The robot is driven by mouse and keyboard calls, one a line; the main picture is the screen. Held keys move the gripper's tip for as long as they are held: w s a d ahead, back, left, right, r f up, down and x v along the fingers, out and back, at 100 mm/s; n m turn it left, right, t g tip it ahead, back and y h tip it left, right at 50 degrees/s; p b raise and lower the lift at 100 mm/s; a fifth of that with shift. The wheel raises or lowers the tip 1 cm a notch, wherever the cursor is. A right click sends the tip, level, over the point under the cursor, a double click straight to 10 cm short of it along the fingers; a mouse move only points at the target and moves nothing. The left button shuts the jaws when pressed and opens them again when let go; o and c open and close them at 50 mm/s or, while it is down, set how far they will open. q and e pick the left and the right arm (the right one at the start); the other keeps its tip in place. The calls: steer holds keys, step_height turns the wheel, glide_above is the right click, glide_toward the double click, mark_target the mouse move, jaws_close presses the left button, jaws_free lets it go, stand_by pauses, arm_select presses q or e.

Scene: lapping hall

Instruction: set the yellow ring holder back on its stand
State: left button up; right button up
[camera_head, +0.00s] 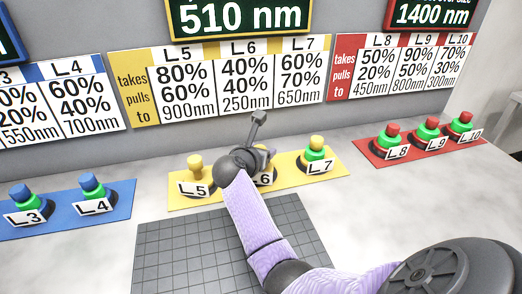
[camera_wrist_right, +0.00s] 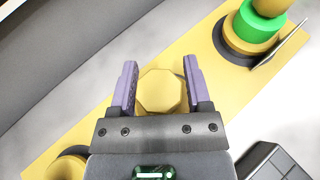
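The yellow ring holder (camera_wrist_right: 160,92) shows in the right wrist view as a yellow eight-sided knob, seen from above. My right gripper (camera_wrist_right: 160,80) has its two purple fingers on either side of the knob, seemingly touching both sides. In the head view my right gripper (camera_head: 258,160) is over the middle stand, labelled L6 (camera_head: 262,180), on the yellow board (camera_head: 228,191). The gripper hides most of that holder and its stand. Whether the holder rests on the stand or is held just above it I cannot tell. My left gripper is not in view.
Yellow-knobbed holders stand close on both sides, L5 (camera_head: 195,163) and L7 (camera_head: 316,143), the latter with a green ring. Blue (camera_head: 68,213) and red (camera_head: 375,155) boards lie farther out. A grey gridded plate (camera_head: 180,250) lies in front. The wall with signs rises behind.

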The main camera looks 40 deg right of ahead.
steer(key=shift+o, duration=0.9)
steer(key=shift+r, duration=0.3)
steer(key=p+v, duration=0.4)
steer(key=v, duration=0.8)
steer(key=shift+f, duration=0.1)
